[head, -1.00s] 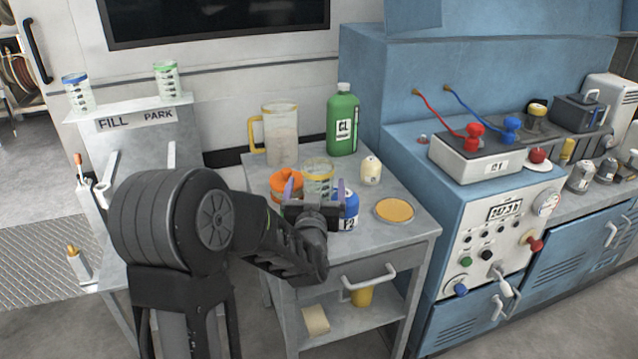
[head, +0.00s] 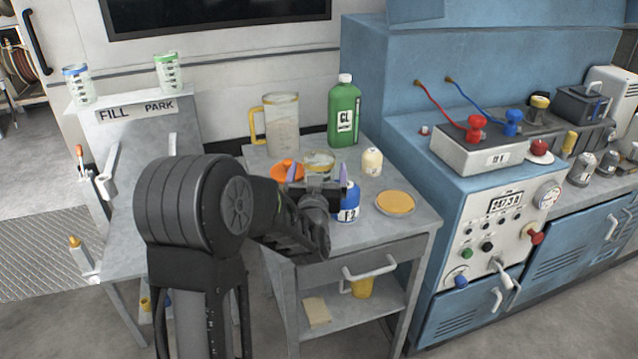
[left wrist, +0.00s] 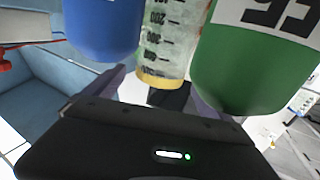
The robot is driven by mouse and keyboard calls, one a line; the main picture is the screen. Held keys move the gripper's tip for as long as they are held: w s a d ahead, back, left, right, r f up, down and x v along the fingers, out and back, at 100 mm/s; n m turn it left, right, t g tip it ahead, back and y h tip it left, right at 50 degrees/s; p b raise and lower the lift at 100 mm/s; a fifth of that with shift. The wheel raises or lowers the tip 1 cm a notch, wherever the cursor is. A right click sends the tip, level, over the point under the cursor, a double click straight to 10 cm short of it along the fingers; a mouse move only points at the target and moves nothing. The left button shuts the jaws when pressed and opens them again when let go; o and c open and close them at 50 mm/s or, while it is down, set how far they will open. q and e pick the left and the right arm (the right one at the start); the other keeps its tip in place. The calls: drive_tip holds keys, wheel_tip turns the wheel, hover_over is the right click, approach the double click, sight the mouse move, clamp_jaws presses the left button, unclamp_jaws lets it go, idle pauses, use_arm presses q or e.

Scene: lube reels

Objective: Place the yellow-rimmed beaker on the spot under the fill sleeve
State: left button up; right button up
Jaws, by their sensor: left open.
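The yellow-rimmed beaker (head: 319,159) stands on the small grey table, partly hidden by my left gripper (head: 319,176). In the left wrist view the graduated beaker (left wrist: 163,45) shows its yellow rim between the two fingers of my left gripper (left wrist: 155,95). The gripper is open, its fingers on either side of the beaker; I cannot tell whether they touch it. The stand marked FILL and PARK (head: 137,111) is at the left. I cannot make out the fill sleeve or its spot clearly. My right gripper is not in view.
A blue bottle (head: 348,205) and an orange-topped container (head: 287,170) flank the gripper closely. A large jug (head: 281,125), green bottle (head: 344,112), small cream bottle (head: 371,161) and yellow-topped disc (head: 396,203) share the table. Blue-rimmed (head: 78,85) and green-rimmed beakers (head: 168,73) stand on the stand.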

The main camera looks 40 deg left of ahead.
sight(320, 152)
use_arm(q)
drive_tip(key=x, duration=0.5)
drive_tip(key=shift+c, duration=0.3)
clamp_jaws()
idle(1.1)
drive_tip(key=shift+r, duration=0.1)
wheel_tip(320, 152, up, 10)
drive_tip(key=p, duration=0.1)
idle(0.8)
